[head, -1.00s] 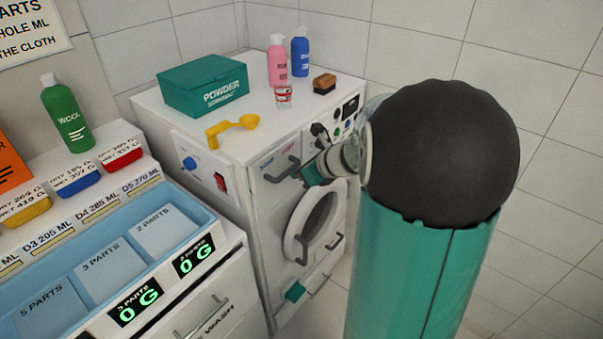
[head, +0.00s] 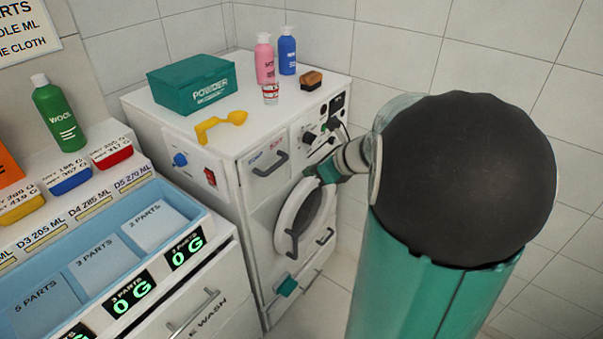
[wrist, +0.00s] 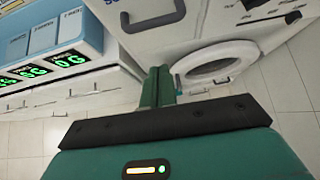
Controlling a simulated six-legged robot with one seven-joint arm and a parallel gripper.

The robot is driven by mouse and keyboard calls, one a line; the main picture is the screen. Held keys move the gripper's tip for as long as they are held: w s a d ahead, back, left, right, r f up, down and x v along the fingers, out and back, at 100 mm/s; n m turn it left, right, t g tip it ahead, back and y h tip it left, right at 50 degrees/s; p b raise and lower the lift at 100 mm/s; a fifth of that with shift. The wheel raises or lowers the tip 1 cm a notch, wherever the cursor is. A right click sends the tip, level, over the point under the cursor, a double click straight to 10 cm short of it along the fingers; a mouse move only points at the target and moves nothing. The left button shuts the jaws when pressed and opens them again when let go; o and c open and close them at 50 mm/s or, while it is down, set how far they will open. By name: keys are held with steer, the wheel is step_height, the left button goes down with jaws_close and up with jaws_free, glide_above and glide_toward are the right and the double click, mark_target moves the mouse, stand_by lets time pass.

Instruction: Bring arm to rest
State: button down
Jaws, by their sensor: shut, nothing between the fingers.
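My gripper (wrist: 158,86) shows in the wrist view as two green fingers pressed together with nothing between them. In the head view the gripper (head: 326,172) is partly hidden by my arm, in front of the white washing machine (head: 215,135). The round door (head: 305,215) of the machine is just below it, and the door also shows in the wrist view (wrist: 215,62). I cannot tell whether the gripper touches the machine.
On the machine stand a green powder box (head: 190,85), a yellow scoop (head: 220,124), a pink bottle (head: 265,62), a blue bottle (head: 287,52) and a brown brush (head: 311,80). A blue divided tray (head: 60,300) is at the left. Floor shows at the right.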

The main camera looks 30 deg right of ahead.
steer(key=s+a+r+n+g+h, duration=0.1)
steer(key=s+a+n, duration=0.4)
steer(key=n, duration=0.5)
steer(key=s+a+r+n+g+h, duration=0.1)
steer(key=s+a+r+n, duration=0.2)
steer(key=s+a+n, duration=0.3)
steer(key=s+a+r+n+g+h, duration=0.1)
steer(key=s+a+n, duration=0.4)
steer(key=a+n, duration=0.6)
steer(key=r+n, duration=0.1)
steer(key=n, duration=0.4)
steer(key=shift+s+r+g, duration=0.25)
steer(key=shift+s+g, duration=0.05)
steer(key=shift+g, duration=0.1)
